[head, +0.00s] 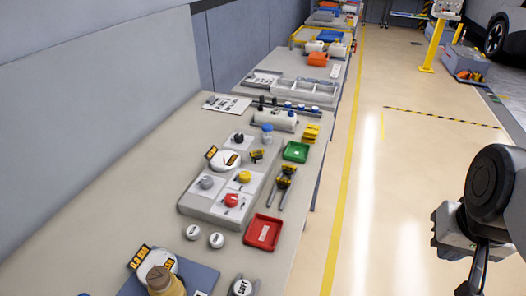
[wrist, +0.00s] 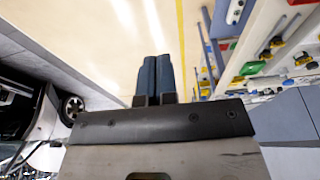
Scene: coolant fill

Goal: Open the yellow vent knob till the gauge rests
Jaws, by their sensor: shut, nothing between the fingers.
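The yellow vent knob (head: 245,177) sits on a white plate on the grey panel (head: 199,206) on the bench, in the head view. A round white gauge (head: 228,160) with a red mark stands just behind and left of it, with a small black-and-yellow label (head: 211,152) beside it. The gauge reading is too small to tell. My gripper (wrist: 156,75) is shut and empty in the wrist view, over the floor. In the head view my arm hangs at the right, well away from the panel; its fingers are hard to make out there.
A grey knob (head: 206,182), a red knob (head: 232,200) and a black knob (head: 238,138) surround the yellow one. A red tray (head: 263,232), a green tray (head: 295,151) and a black-and-yellow tool (head: 284,180) lie to the right. Open floor separates my arm from the bench.

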